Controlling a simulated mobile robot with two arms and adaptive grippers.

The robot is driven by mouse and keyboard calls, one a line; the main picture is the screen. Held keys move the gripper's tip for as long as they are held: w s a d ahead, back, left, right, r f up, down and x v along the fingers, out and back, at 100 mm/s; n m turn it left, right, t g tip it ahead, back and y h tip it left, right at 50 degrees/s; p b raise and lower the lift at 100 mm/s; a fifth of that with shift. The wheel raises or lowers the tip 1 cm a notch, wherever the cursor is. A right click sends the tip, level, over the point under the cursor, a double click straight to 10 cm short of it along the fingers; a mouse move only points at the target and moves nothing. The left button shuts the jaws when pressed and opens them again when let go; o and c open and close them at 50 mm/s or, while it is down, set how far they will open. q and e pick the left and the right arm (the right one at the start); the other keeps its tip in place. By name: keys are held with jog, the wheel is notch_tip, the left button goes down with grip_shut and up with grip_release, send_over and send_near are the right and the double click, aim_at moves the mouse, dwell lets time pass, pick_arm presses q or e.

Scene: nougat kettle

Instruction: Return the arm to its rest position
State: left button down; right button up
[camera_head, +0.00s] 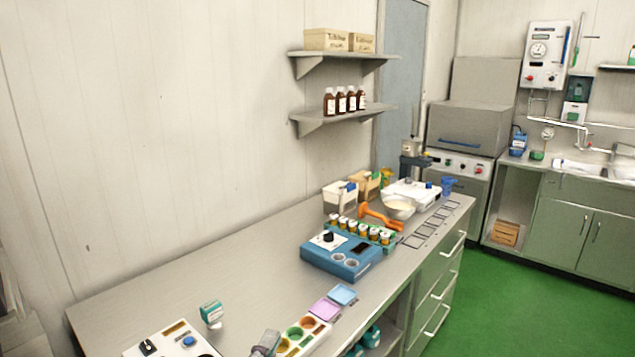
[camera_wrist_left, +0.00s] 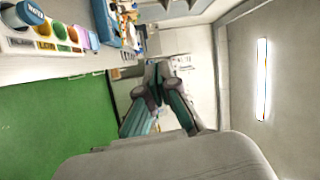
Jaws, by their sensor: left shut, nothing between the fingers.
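My left gripper (camera_head: 371,335) shows at the bottom of the head view as small dark and teal parts by the bench's front edge. Most of it is cut off. In the left wrist view the same gripper (camera_wrist_left: 164,68) has grey and teal fingers that meet at the tips, shut with nothing between them. It points along the bench, with green floor and the bench's edge to its side. My right gripper is not in either view.
The grey bench (camera_head: 230,265) runs along the wall. A tray of coloured cups (camera_head: 305,333) stands near the gripper, with a blue device (camera_head: 342,262) farther back. The green floor (camera_head: 530,305) is clear.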

pick_arm(q)
jog(key=s+a+f+n+g+y, duration=0.3)
jog(key=s+a+f+n, duration=0.2)
jog(key=f+n, duration=0.15)
jog(key=s+a+f+n+g+y, duration=0.35)
jog(key=f+n, duration=0.25)
jog(key=f, duration=0.2)
jog(key=s+a+f+n+g, duration=0.2)
jog(key=s+f+n+g, duration=0.15)
jog(key=s, duration=0.55)
jog(key=s+a+f+n+g, duration=0.2)
jog(key=s+f+g, duration=0.25)
jog(key=s, duration=0.35)
notch_tip(320, 180, down, 27)
jog(key=g+b, duration=0.1)
jog(key=b, duration=0.1)
jog(key=s+a+f+g, duration=0.1)
jog(key=s+a+f, duration=0.1)
jog(key=s+f, duration=1.5)
jog(key=shift+s+a+f+b, duration=0.35)
jog(key=shift+a+f+b, duration=0.05)
jog(key=shift+f, duration=0.15)
